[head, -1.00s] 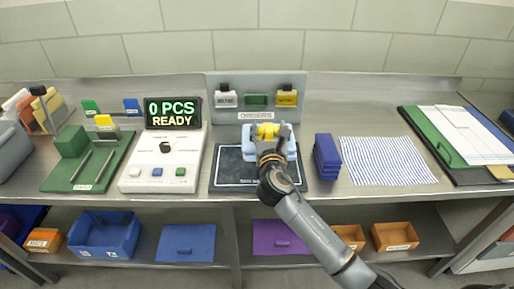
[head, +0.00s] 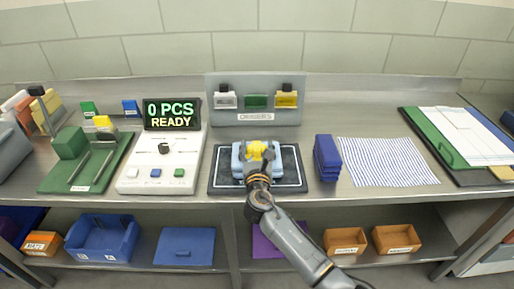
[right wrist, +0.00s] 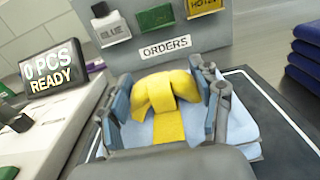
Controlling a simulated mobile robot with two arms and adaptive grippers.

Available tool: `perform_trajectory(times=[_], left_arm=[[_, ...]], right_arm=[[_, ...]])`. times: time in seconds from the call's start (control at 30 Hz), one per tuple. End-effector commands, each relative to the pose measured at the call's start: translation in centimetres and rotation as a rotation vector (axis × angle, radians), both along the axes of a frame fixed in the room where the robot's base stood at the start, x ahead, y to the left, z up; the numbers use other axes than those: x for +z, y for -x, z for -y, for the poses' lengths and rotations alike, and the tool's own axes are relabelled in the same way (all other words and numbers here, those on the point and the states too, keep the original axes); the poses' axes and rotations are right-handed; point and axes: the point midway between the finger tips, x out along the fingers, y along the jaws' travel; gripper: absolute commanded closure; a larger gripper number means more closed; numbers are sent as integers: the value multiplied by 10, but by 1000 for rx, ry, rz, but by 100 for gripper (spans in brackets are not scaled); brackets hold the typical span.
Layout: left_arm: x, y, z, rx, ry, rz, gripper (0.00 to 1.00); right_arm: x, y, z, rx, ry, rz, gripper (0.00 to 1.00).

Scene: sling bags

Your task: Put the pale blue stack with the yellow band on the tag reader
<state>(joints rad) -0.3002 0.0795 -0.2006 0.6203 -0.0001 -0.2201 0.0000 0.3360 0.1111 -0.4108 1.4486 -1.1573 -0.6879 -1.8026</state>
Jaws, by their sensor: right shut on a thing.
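The pale blue stack (head: 239,163) with its yellow band (head: 255,149) is over the black, white-bordered pad of the tag reader (head: 221,181). My right gripper (head: 258,157) is shut on the stack, and its arm comes from the lower right. In the right wrist view, the fingers (right wrist: 164,95) stand on either side of the stack (right wrist: 138,135), with the yellow band (right wrist: 166,92) between them. I cannot tell whether the stack's underside touches the pad. The display (head: 172,114) reads "0 PCS READY". My left gripper is not in view.
A grey orders board (head: 218,114) with white, green and yellow tags stands behind the pad. A dark blue stack (head: 327,158) stands close to the pad's right, beside a striped cloth (head: 385,163). The control console (head: 150,172) is at its left.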

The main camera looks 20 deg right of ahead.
Motion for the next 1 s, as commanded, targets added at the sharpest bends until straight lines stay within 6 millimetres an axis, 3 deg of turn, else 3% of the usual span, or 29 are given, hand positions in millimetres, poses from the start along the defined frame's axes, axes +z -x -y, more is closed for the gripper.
perform_trajectory(times=[0.03, 0.1, 0.13, 0.57, 1.0], left_arm=[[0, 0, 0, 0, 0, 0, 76], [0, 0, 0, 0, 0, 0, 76], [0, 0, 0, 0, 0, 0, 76], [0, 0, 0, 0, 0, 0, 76], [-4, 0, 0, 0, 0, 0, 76]], right_arm=[[-1, 0, 0, 0, 1, 0, 29], [0, 0, 0, 0, 0, 0, 15], [0, 0, 0, 0, 0, 0, 12], [0, 5, -1, 0, -1, 0, 12], [-1, 85, -24, 1, -2, 0, 12]])
